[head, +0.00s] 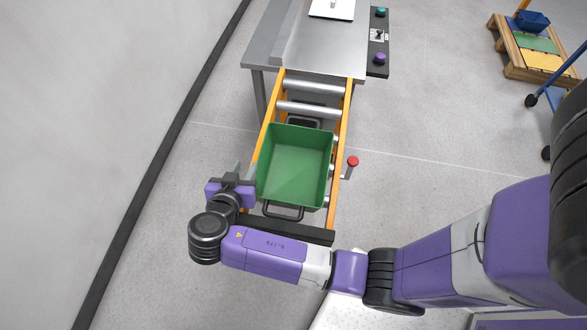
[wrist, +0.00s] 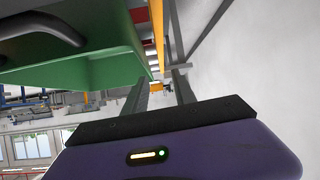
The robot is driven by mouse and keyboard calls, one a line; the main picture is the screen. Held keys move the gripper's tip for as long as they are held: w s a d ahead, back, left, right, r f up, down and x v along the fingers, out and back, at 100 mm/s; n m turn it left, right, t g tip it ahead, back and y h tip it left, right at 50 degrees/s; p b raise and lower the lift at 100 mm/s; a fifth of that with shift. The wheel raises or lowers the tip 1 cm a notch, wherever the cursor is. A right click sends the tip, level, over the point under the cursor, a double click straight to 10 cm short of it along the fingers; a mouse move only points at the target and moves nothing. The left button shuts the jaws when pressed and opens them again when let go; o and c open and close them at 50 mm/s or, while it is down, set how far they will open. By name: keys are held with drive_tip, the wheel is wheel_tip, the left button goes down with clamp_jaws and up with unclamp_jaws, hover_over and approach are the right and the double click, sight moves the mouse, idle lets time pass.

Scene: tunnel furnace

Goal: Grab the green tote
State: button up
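The green tote (head: 295,165) is an open, empty bin on the roller conveyor (head: 345,105). A black handle (head: 283,213) sticks out from its near side, and another dark handle shows at its far side. My gripper (head: 240,170) is beside the tote's left wall, near its front left corner. In the wrist view, the tote's green side (wrist: 95,75) and a dark handle (wrist: 40,30) fill the upper left. The two fingers of my gripper (wrist: 158,82) stand apart with nothing between them. I cannot tell whether a finger touches the tote.
The conveyor has orange side rails and leads to a grey metal table (head: 330,45). A red knob (head: 352,162) stands right of the tote. A control panel (head: 379,40) is beside the table. A wall is at left; a pallet (head: 535,50) is at far right.

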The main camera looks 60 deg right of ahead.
sight(260, 157)
drive_tip(key=shift+m+g, duration=0.3)
drive_tip(key=shift+m, duration=0.3)
drive_tip(key=d+f, duration=0.1)
drive_tip(key=d, duration=0.1)
drive_tip(key=d+f+p, duration=0.1)
drive_tip(key=d, duration=0.1)
drive_tip(key=d+f+p, duration=0.1)
drive_tip(key=d, duration=0.1)
drive_tip(key=shift+d+f, duration=0.15)
drive_tip(key=shift+d, duration=0.25)
drive_tip(key=shift+w+d+f, duration=0.15)
drive_tip(key=shift+d+f, duration=0.1)
clamp_jaws()
idle(0.5)
